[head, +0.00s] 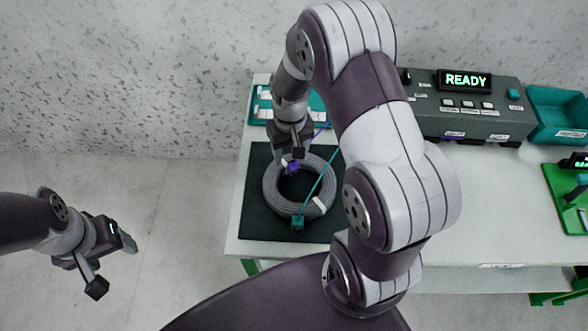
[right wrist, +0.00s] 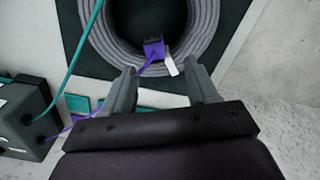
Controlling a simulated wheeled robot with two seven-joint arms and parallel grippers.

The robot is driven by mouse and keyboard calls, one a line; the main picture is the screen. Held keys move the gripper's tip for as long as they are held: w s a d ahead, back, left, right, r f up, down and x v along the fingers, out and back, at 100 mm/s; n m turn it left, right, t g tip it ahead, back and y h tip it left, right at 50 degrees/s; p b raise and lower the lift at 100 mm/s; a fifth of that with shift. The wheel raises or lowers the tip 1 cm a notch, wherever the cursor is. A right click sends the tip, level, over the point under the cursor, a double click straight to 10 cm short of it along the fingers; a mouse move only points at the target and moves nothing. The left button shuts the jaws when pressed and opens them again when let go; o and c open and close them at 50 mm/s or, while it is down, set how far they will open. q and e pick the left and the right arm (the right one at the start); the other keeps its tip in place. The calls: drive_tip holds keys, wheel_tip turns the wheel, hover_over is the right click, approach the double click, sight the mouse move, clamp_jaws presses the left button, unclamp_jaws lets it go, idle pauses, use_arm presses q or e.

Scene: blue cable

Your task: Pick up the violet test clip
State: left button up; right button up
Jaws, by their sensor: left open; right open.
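The violet test clip (head: 293,167) is on the far side of a grey cable coil (head: 271,196), which lies on a dark mat (head: 255,225). In the right wrist view the clip (right wrist: 154,50) sits on the coil's windings, with its violet lead trailing toward the lower left and a white tag beside it. My right gripper (right wrist: 162,76) is open, one finger on each side of the line to the clip, and the clip lies just beyond the fingertips. My left gripper (head: 114,267) is open and empty, off the table to the left.
A teal clip (head: 298,222) is on the coil's near side, its teal lead crossing the coil. A grey tester (head: 463,105) reading READY stands at the back, beside a teal bin (head: 556,116). A teal tray (head: 262,107) lies behind the mat. The table's right middle is clear.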

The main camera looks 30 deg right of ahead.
sight(293, 164)
drive_tip(key=f, duration=0.3)
drive_tip(key=d+f, duration=0.1)
drive_tip(key=shift+s+f, duration=0.2)
drive_tip(key=shift+f, duration=0.15)
drive_tip(key=shift+w+a, duration=0.1)
drive_tip(key=shift+a, duration=0.15)
drive_tip(key=shift+d, duration=0.1)
clamp_jaws()
